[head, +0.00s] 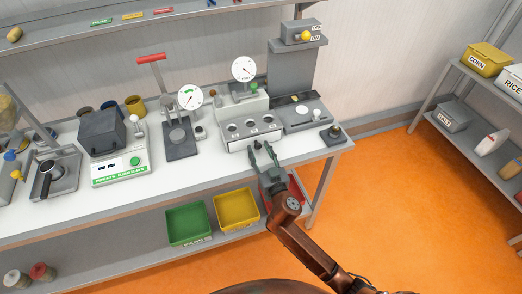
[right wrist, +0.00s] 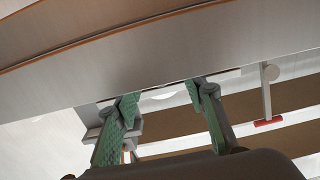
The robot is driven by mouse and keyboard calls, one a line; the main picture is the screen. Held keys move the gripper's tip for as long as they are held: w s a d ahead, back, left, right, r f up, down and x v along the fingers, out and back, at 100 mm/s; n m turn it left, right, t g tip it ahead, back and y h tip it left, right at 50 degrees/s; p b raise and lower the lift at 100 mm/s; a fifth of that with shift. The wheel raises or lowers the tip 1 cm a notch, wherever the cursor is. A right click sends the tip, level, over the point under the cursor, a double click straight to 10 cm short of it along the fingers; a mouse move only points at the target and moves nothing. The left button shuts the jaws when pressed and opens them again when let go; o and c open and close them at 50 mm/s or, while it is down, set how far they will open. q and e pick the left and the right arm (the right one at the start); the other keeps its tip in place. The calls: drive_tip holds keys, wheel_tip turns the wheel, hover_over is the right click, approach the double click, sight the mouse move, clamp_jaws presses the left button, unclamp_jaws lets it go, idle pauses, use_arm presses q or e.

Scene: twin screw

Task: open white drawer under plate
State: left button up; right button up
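A small white round plate (head: 302,110) lies on a grey unit at the right end of the white table (head: 222,165). I cannot clearly make out a white drawer under it. My right gripper (head: 263,146) is over the table's front edge, in front of the unit with several dark knobs (head: 251,126) and left of the plate. Its two green fingers are spread with nothing between them. The right wrist view also shows the open gripper (right wrist: 164,98) below a broad pale grey surface (right wrist: 170,50). My left gripper is not in view.
A dark round knob on a small base (head: 333,132) sits at the table's right corner. Green (head: 188,224) and yellow (head: 237,209) bins stand on the lower shelf. A weighing device (head: 120,165) is further left. Orange floor (head: 400,220) is free at the right.

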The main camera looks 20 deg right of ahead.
clamp_jaws()
idle(0.3)
idle(0.3)
